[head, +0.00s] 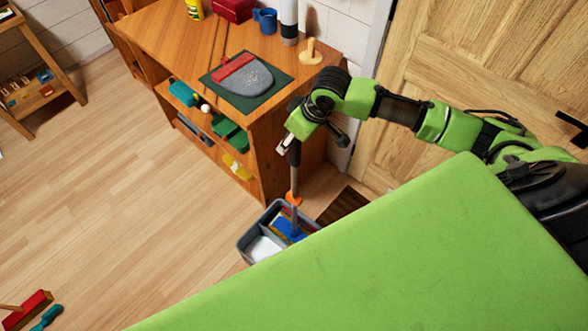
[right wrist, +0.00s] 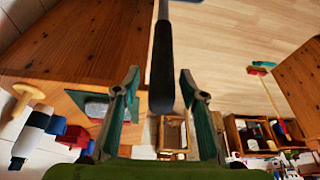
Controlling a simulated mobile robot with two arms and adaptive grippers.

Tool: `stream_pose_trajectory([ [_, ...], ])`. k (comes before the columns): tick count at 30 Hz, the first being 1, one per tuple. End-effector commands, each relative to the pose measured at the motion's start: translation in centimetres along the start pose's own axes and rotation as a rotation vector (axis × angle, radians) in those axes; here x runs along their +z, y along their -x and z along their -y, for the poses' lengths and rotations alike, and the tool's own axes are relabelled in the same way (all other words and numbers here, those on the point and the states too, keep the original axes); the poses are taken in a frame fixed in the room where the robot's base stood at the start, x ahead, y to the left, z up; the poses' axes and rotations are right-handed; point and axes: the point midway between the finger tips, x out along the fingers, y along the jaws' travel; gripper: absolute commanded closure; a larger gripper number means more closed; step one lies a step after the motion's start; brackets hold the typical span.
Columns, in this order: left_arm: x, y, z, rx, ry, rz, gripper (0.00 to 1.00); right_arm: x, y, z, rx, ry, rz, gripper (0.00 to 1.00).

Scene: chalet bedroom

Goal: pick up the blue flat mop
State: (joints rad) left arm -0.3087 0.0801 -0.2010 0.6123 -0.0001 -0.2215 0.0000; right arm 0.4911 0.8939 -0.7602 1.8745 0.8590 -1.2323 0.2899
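The blue flat mop (head: 294,178) stands nearly upright in the grey compartmented caddy (head: 244,247) on the floor. Its blue head is at the bottom, partly hidden by the caddy, with an orange joint above it and a dark grip at the top. My right gripper (head: 290,142) is at the top of the handle, by the desk's front corner. In the right wrist view, my right gripper (right wrist: 160,76) is open, and the dark handle (right wrist: 162,55) lies between its fingers, with gaps on both sides. My left gripper is not in view.
A wooden desk (head: 150,45) stands close behind and left of the mop. It carries a green mat (head: 282,82) with a grey-and-red item, a blue mug (head: 265,20) and a wooden stand (head: 311,52). A red brush (head: 28,309) lies lower left. The floor on the left is mostly clear.

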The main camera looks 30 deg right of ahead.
Motion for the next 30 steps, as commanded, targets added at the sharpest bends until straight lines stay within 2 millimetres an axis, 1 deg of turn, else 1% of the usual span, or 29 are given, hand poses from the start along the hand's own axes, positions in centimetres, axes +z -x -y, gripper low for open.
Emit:
stream_pose_trajectory([
  [3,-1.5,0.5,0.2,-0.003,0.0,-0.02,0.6,0.4,-0.8,0.0,0.0,-0.001,0.003,0.61],
  [7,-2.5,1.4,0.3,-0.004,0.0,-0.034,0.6,1.2,-2.6,0.2,-0.001,0.0,0.004,0.61],
  [8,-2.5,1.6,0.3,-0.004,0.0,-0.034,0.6,1.4,-3.1,0.2,-0.001,0.0,0.006,0.61],
  [9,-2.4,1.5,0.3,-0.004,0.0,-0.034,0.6,1.3,-3.7,0.1,-0.001,-0.001,0.001,0.61],
  [13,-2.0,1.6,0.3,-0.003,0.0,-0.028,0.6,1.3,-4.9,0.1,0.0,0.0,0.0,0.61],
  [16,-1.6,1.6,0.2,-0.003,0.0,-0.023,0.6,1.3,-5.3,0.1,0.001,0.001,0.001,0.61],
  [21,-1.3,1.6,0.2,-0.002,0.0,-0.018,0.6,1.3,-5.3,0.1,0.001,0.001,0.0,0.61],
  [22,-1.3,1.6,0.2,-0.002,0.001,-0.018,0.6,1.3,-5.3,0.1,0.001,0.001,0.0,0.64],
  [23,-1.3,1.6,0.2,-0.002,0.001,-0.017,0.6,1.3,-5.3,0.1,0.001,0.001,0.0,0.72],
  [24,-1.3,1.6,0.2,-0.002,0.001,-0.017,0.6,1.3,-5.3,0.1,0.001,0.001,0.0,0.82],
  [26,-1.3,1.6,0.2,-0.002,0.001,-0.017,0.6,1.3,-5.3,0.1,0.001,0.001,0.0,0.97],
  [27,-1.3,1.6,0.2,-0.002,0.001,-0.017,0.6,1.3,-5.3,0.1,0.001,0.001,0.0,1.0],
  [30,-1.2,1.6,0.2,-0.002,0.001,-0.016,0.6,1.1,-5.2,0.0,0.001,0.001,-0.004,1.0],
])
